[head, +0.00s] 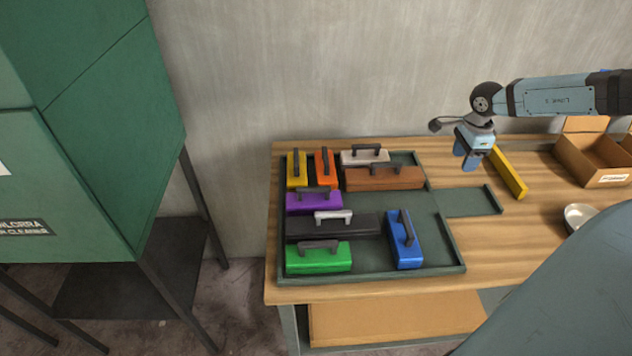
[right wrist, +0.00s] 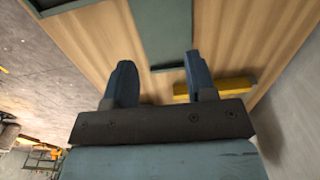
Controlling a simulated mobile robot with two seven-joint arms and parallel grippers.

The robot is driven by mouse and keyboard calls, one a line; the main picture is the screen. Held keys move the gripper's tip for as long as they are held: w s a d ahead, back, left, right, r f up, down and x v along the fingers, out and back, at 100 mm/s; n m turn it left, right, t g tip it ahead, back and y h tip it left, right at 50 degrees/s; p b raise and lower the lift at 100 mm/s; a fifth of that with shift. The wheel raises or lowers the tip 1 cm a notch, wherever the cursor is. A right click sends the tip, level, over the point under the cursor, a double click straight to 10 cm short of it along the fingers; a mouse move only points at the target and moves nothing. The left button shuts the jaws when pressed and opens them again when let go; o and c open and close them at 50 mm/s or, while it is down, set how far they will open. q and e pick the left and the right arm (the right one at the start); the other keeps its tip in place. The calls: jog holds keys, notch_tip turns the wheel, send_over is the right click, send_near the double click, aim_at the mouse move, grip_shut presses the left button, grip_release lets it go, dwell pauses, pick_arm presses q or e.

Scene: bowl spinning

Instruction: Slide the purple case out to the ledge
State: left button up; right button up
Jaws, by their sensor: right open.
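The purple case (head: 314,203) with a dark handle lies at the left side of a dark green tray (head: 371,274) on the wooden table. A flat green ledge (head: 470,203) sticks out from an opening in the tray's right side; it also shows in the right wrist view (right wrist: 162,28). The ledge is empty. My right gripper (head: 467,166) is open and empty above the table, behind the ledge and well to the right of the purple case. Its two blue fingers (right wrist: 157,72) show apart in the right wrist view. My left gripper is not in view.
Yellow (head: 297,170), orange (head: 325,168), beige (head: 364,158) and brown (head: 384,178) cases fill the tray's back. Black (head: 334,226), green (head: 318,258) and blue (head: 405,240) cases lie in front. Bare tray floor shows right of the purple case. A yellow bar (head: 508,173) lies behind the ledge.

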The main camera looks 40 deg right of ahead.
jog(key=p, duration=0.2)
send_over(314, 188)
notch_tip(314, 188, down, 7)
jog(key=b, duration=0.4)
jog(key=shift+w+r, duration=0.1)
jog(key=shift+r, duration=0.05)
jog(key=shift+f+b, duration=0.4)
jog(key=shift+c, duration=0.2)
grip_shut()
